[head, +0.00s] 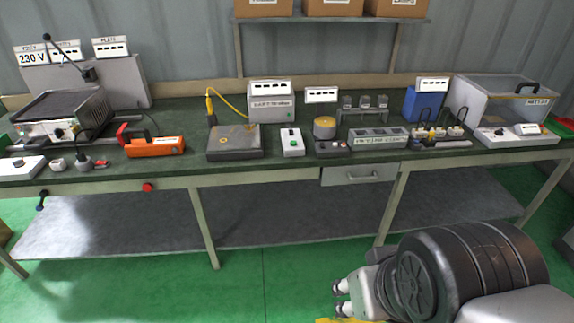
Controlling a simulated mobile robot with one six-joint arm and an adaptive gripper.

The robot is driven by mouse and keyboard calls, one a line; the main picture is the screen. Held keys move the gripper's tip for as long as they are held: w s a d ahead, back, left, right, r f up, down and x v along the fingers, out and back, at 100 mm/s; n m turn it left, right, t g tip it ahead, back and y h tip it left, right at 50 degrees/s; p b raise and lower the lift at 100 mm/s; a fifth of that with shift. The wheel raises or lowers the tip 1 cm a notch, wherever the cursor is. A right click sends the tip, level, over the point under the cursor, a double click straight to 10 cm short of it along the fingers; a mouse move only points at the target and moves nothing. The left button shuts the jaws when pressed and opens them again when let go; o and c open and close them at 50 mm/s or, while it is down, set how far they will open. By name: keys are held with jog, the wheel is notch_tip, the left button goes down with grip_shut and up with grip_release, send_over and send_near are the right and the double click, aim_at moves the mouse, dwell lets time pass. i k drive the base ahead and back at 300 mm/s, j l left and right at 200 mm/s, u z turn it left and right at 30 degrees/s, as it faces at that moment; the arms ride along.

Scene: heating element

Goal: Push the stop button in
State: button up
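A red round button (147,187) sits on the front edge of the green-topped workbench (270,168), left of the middle. It looks like the stop button, but no label on it can be read, and how far it stands out cannot be told. My arm is at the lower right, in front of the bench and well apart from the button. My gripper's fingers cannot be made out in this view.
An orange tool (155,147) lies on the bench above the button. A dark knob (42,194) hangs at the front, further left. A drawer (350,175) is right of the middle. A grey lower shelf (280,220) runs beneath. Green floor in front looks clear.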

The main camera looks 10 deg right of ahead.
aim_at(147, 187)
jog(key=i+j+u, duration=0.15)
jog(key=i+j, duration=0.2)
jog(key=i+j+u, duration=0.2)
jog(key=i, duration=0.3)
jog(key=i+j+u, duration=0.15)
jog(key=i+j, duration=0.2)
jog(key=i+j+u, duration=0.15)
jog(key=i, duration=0.4)
